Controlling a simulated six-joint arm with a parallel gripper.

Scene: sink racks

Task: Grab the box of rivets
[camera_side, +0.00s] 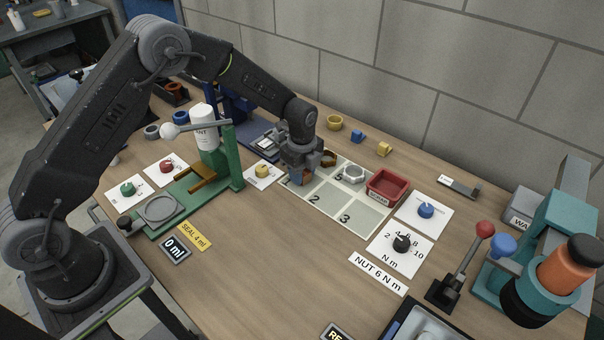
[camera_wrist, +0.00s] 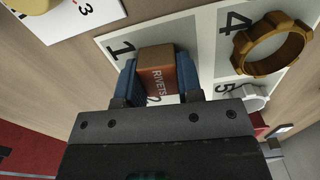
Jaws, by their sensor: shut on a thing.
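The box of rivets (camera_wrist: 157,68) is a small brown box lettered "RIVETS" in the wrist view. My gripper (camera_wrist: 157,82) is shut on it, with one blue finger against each side. The box is over or on the square marked 1 of the pale numbered mat (camera_wrist: 205,40); I cannot tell whether it touches the mat. In the side view my gripper (camera_side: 300,176) points down at the mat's left end, and only a bit of the box shows between the fingers.
A bronze ring (camera_wrist: 272,47) lies on square 4, with a pale hex nut (camera_side: 353,174) close by. A red tray (camera_side: 387,186) sits at the mat's right end. A green stand (camera_side: 233,158) with a white bottle (camera_side: 205,127) rises left of my gripper. Squares 2 and 3 are clear.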

